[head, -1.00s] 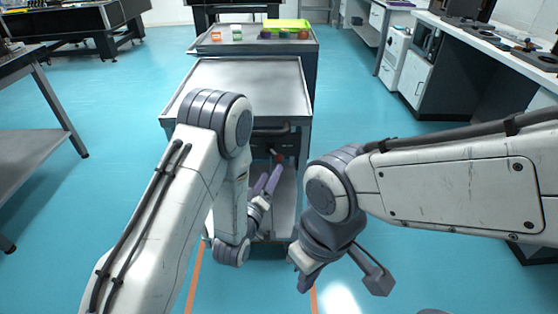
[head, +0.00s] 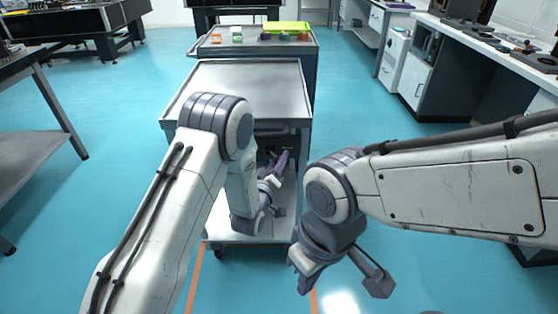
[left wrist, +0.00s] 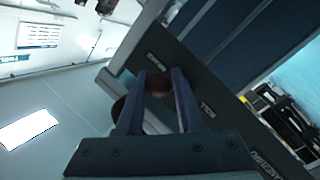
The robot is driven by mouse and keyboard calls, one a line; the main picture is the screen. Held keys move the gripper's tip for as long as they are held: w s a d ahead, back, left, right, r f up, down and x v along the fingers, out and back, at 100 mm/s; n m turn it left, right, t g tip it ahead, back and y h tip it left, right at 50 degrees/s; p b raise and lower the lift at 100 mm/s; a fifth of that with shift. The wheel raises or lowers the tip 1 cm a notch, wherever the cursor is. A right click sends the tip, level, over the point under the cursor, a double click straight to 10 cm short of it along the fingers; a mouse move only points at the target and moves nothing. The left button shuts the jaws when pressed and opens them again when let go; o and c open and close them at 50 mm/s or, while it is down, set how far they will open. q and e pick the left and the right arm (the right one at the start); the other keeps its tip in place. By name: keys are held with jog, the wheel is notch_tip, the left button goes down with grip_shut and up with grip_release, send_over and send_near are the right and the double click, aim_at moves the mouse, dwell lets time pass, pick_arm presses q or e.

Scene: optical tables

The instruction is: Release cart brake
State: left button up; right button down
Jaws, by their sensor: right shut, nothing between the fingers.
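The cart (head: 240,85) stands in front of me with a bare grey top and a lower shelf. In the left wrist view, a dark red-brown knob (left wrist: 158,84) is between the two fingertips of my left gripper (left wrist: 159,82), in front of a dark labelled panel (left wrist: 195,90). The knob spans most of the gap; whether the fingers press on it is unclear. In the head view, my left gripper (head: 280,160) reaches below the cart top and hides the knob. My right gripper (head: 306,284) is shut and empty, low in front of the cart's right side.
A second cart (head: 250,46) behind carries a yellow-green tray (head: 288,26) and several small items. A side table (head: 30,150) stands at left and a counter (head: 490,50) at right. Blue floor is free on both sides of the cart.

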aim_at(276, 157)
pick_arm(q)
jog(key=shift+a, duration=0.1)
grip_shut()
jog(key=shift+s+a+m+g+h+b, duration=0.15)
jog(key=shift+a+m+g+h, duration=0.2)
jog(key=shift+h, duration=0.2)
jog(key=shift+a+m+g+h+b, duration=0.15)
jog(key=shift+m+g+h, duration=0.1)
jog(key=shift+m+h, duration=0.25)
jog(key=shift+w+a+r+m+g+h+b, duration=0.15)
jog(key=shift+a+m+g+h, duration=0.6)
jog(key=shift+m+g+h, duration=1.15)
jog(key=shift+a+f+m+g+h+b, duration=0.15)
jog(key=shift+a+m+g+h, duration=0.6)
jog(key=shift+m+g+h, duration=1.1)
jog(key=shift+w+a+r+m+g+h+b, duration=0.2)
jog(key=shift+a+m+g+h, duration=0.95)
jog(key=shift+g, duration=1.4)
jog(key=shift+s+d+m, duration=0.15)
jog(key=shift+d+m, duration=0.2)
jog(key=shift+d, duration=0.1)
jog(key=o, duration=0.9)
grip_release()
jog(key=shift+o, duration=0.4)
jog(key=shift+f, duration=0.1)
